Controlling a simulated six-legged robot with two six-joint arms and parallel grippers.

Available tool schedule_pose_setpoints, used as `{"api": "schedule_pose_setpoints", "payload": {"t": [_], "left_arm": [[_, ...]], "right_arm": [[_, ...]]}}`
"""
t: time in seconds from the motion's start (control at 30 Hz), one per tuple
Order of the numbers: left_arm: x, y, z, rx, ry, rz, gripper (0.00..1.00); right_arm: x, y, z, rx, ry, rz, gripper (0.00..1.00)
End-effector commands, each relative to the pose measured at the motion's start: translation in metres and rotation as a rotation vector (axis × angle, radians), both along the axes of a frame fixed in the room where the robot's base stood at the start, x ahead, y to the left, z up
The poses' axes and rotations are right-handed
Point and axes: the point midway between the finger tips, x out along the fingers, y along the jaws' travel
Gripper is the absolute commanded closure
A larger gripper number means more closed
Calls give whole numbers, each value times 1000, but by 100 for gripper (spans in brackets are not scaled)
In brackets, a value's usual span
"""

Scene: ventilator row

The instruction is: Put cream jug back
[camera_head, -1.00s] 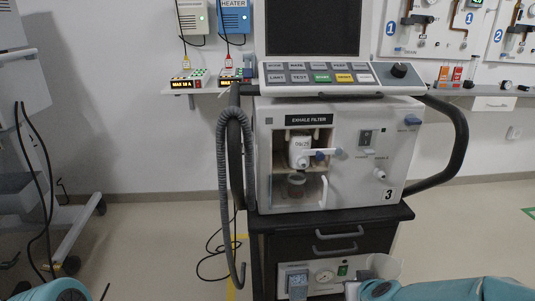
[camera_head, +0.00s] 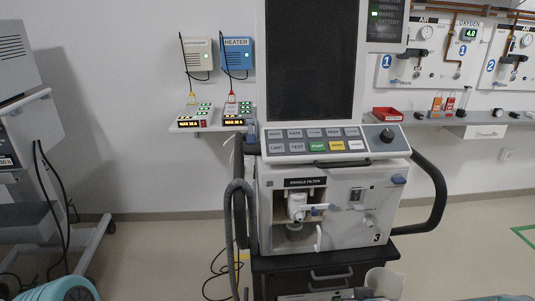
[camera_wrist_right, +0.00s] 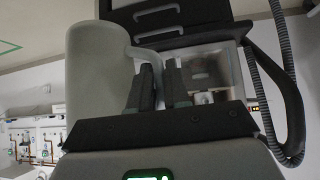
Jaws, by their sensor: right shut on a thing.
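The cream jug (camera_head: 385,283) shows at the bottom edge of the head view, in front of the lower part of the ventilator cart. In the right wrist view the jug (camera_wrist_right: 97,75) is large, on the left, with its handle curving toward the fingers. My right gripper (camera_wrist_right: 160,85) is shut on the jug, its fingers at the handle. In the head view this gripper is mostly cut off by the bottom edge. My left gripper is out of view; only a teal part of my left arm shows at the lower left.
Ventilator 3 (camera_head: 340,215) stands ahead on a dark cart (camera_head: 285,264), with a grey hose (camera_head: 235,225) on its left. A wall shelf (camera_head: 450,122) holds a red tray (camera_head: 387,114) and small bottles. Another machine (camera_head: 32,125) stands far left. Floor is clear at right.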

Motion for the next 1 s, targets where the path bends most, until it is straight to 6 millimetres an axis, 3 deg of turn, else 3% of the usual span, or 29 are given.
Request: {"api": "schedule_pose_setpoints", "payload": {"t": [0.03,0.1,0.3,0.4,0.6,1.0], "left_arm": [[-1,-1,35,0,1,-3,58],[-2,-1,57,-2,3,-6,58],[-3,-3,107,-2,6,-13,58],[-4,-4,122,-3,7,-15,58],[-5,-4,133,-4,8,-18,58],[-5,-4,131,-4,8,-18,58]], "right_arm": [[-4,0,34,-1,0,1,100],[-9,0,54,1,-1,2,100],[-22,1,101,7,-3,6,100],[-27,2,116,10,-5,7,100],[-30,2,129,11,-9,6,100],[-22,3,171,14,-8,6,100]]}}
